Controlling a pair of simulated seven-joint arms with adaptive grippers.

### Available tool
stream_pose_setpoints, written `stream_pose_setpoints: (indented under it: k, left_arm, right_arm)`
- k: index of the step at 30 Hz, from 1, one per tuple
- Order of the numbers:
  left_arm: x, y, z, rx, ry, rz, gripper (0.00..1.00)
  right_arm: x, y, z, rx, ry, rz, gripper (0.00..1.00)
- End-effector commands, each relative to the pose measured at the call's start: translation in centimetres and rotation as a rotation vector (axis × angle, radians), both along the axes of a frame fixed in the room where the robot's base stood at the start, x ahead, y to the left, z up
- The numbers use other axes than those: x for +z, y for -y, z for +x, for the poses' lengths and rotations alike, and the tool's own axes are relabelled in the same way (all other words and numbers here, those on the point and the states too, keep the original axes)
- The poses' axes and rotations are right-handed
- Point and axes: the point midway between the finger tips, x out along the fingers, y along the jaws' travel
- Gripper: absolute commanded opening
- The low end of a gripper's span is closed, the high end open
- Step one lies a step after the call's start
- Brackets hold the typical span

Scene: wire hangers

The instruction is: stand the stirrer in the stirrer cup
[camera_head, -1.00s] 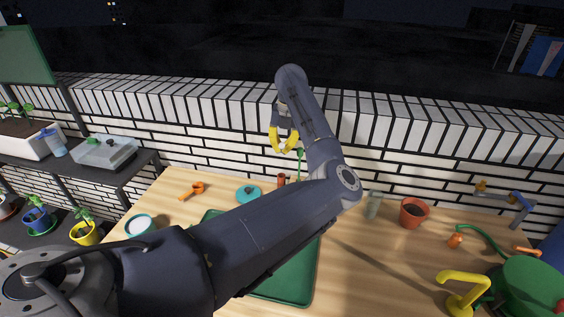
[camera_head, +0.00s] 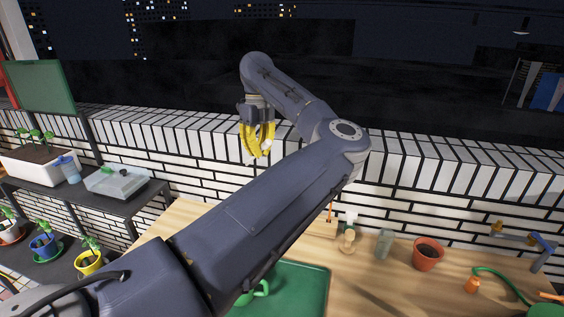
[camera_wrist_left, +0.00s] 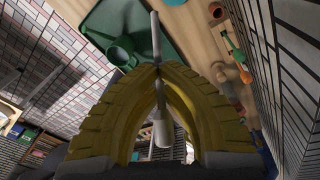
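My left gripper (camera_head: 258,150) is raised high above the table, seen in front of the brick wall. Its yellow fingers are closed together around the stirrer (camera_wrist_left: 161,132), a thin grey rod with a thick pale end. In the left wrist view the rod passes between the meeting fingertips (camera_wrist_left: 158,68). A pale end shows at the fingers in the head view. My right gripper is not in view.
On the table's right side stand a small tan object (camera_head: 347,241), a clear glass (camera_head: 384,243) and a terracotta pot (camera_head: 428,254). Farther right are an orange bottle (camera_head: 472,284) and a green hose. A shelf (camera_head: 120,203) with planters is at the left. My arm hides much of the table.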

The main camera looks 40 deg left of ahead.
Motion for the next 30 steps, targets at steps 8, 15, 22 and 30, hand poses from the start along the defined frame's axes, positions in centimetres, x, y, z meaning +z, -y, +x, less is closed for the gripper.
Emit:
stream_pose_setpoints:
  k: [8,15,22,30]
  left_arm:
    - [5.0,-4.0,-9.6,0.789,0.028,-0.076,0.0]
    - [7.7,-4.8,-17.3,1.343,0.08,-0.117,0.0]
    - [9.2,-4.0,-23.7,1.798,0.157,-0.143,0.0]
    - [9.7,-2.8,-27.9,2.101,0.239,-0.157,0.0]
  right_arm:
    - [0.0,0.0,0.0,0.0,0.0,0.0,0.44]
    - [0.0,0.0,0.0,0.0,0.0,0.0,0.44]
    - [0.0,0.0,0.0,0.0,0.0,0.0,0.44]
    - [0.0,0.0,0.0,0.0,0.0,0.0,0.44]
